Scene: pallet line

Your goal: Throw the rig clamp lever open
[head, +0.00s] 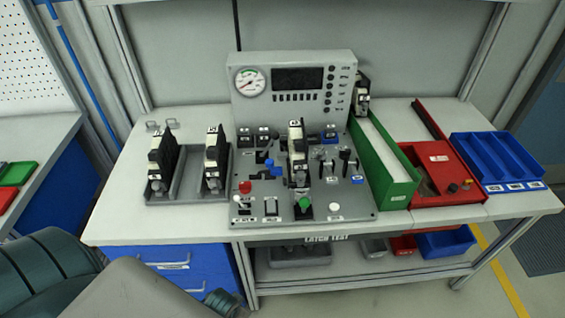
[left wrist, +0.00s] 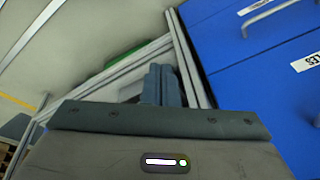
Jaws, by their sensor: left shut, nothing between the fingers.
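The test rig is a grey panel (head: 250,207) marked LATCH TEST, with an upright console (head: 300,60) behind it. A black and white breaker unit (head: 297,150) stands upright on the panel. A blue lever (head: 268,165) stands left of that unit; I cannot tell for sure that it is the clamp lever, or its exact position. My left gripper shows in the left wrist view (left wrist: 162,85), its fingers shut and empty, beside the bench frame and blue drawers. In the head view my left arm is low at the left, apart from the rig. My right gripper is not in view.
Two breaker units stand in a grey tray (head: 185,197) left of the rig. A green bin (head: 389,190), a red box (head: 443,165) and a blue divided tray (head: 490,150) stand at the right. Blue drawers (head: 203,268) sit under the bench. The front-left benchtop (head: 140,225) is clear.

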